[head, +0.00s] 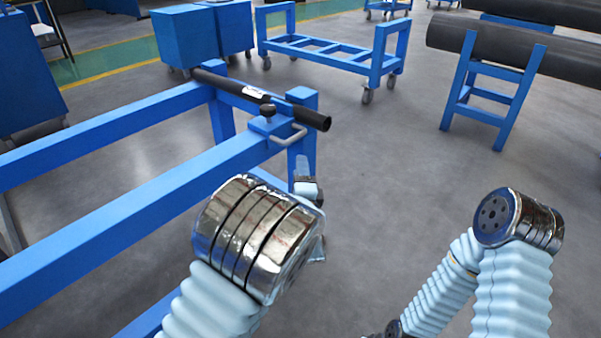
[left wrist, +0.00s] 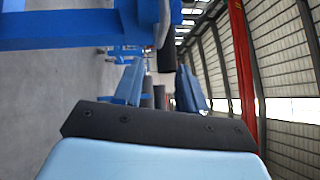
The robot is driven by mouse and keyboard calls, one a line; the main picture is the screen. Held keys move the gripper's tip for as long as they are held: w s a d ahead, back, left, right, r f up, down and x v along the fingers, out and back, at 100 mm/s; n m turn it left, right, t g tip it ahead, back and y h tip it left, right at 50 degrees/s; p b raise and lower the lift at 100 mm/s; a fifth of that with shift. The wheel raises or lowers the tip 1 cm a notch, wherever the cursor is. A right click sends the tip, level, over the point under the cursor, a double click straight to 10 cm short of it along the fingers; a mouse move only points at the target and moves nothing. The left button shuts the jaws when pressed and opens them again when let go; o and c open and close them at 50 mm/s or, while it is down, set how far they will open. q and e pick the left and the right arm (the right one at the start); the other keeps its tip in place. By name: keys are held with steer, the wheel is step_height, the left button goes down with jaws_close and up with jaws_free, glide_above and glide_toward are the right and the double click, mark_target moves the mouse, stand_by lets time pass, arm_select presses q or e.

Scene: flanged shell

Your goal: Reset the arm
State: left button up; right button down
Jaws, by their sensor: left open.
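My left gripper (head: 304,172) is in the head view, just beyond the shiny joint of my left arm and mostly hidden by it. It is open, with nothing seen between its fingers. It is below the end of a blue frame (head: 130,190), where a black tube (head: 215,81) with a white label lies across the top. I cannot tell whether the gripper touches the frame. In the left wrist view, two tapered blue pieces rise apart beyond the dark mounting plate. My right arm shows at the right; its gripper is out of view.
A clamp with a black knob (head: 268,110) and a metal handle (head: 289,136) sits at the frame's end. A blue wheeled cart (head: 325,50) and blue cabinets (head: 188,36) stand behind. Large dark pipes (head: 480,55) rest on a blue stand (head: 487,95). The floor between is clear.

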arm_select(q)
steer(key=shift+s, duration=0.2)
steer(key=s+a+f+n+g+p, duration=0.1)
steer(key=s+a+f+n+g, duration=0.2)
steer(key=f, duration=0.5)
steer(key=s+a+f+n+g+h, duration=0.1)
steer(key=s+a+f+n+g, duration=0.15)
steer(key=f, duration=0.55)
steer(key=s+a+f+n+g+p, duration=0.1)
steer(key=s+a+f+n+g, duration=0.25)
steer(key=f, duration=0.45)
steer(key=s+f+n+g+h+p, duration=0.1)
steer(key=s+f+n+g, duration=0.3)
steer(key=s, duration=0.7)
steer(key=s+f+n+g+h+p, duration=0.1)
steer(key=s+f+n+g+h, duration=0.3)
steer(key=s+n, duration=0.3)
steer(key=s+g, duration=0.1)
steer(key=s, duration=0.3)
steer(key=shift+d+f+g, duration=0.25)
steer(key=shift+d+g, duration=0.05)
steer(key=shift+w, duration=0.15)
